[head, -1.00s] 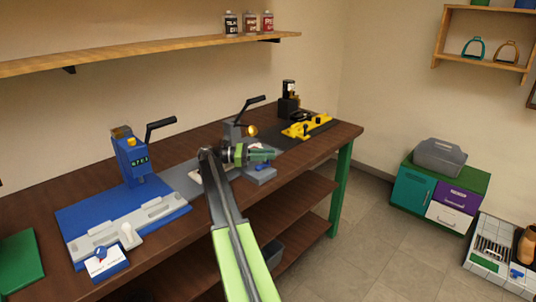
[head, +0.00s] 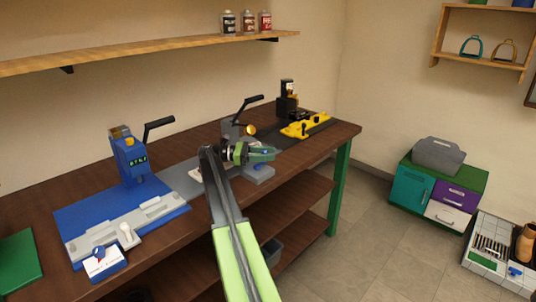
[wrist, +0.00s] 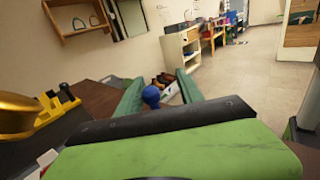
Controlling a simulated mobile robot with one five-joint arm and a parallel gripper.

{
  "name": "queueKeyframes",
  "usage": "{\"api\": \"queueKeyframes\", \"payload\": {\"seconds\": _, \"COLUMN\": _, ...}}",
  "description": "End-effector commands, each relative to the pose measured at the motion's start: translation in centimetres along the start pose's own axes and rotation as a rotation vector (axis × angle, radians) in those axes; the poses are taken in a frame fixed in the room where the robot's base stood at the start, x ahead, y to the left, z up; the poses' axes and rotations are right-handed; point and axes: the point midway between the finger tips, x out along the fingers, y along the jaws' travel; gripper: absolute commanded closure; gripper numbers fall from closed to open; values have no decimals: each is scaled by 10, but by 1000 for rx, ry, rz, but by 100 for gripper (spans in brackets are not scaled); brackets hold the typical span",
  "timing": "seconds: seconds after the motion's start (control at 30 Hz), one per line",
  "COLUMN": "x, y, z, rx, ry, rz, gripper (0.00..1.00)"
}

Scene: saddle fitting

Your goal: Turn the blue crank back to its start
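A small blue crank knob (head: 262,165) sits on the grey base of the middle machine (head: 258,174), just under my gripper in the head view. My gripper (head: 268,153) reaches over this base from the front. In the wrist view the blue knob (wrist: 151,96) shows between the two teal fingers of my gripper (wrist: 156,84), nearer the left one. The fingers stand apart, with a visible gap to the right of the knob. The rest of the crank is hidden behind my gripper.
A gold knob (head: 250,130) and a black lever (head: 248,104) stand just behind my gripper. A yellow fixture (head: 304,127) is to the right, a blue press (head: 132,160) to the left.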

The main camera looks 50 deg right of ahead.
Motion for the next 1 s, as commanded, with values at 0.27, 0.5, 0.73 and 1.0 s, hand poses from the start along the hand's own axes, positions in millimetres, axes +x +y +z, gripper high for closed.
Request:
{"api": "queueKeyframes", "payload": {"seconds": 0.27, "x": 0, "y": 0, "z": 31, "rx": 0, "ry": 0, "rz": 1, "gripper": 57}}
{"api": "queueKeyframes", "payload": {"seconds": 0.5, "x": 38, "y": -19, "z": 72, "rx": 0, "ry": 0, "rz": -4, "gripper": 57}}
{"api": "queueKeyframes", "payload": {"seconds": 0.73, "x": 84, "y": -38, "z": 101, "rx": 0, "ry": 0, "rz": -2, "gripper": 57}}
{"api": "queueKeyframes", "payload": {"seconds": 1.0, "x": 107, "y": -46, "z": 112, "rx": 0, "ry": 0, "rz": 0, "gripper": 57}}
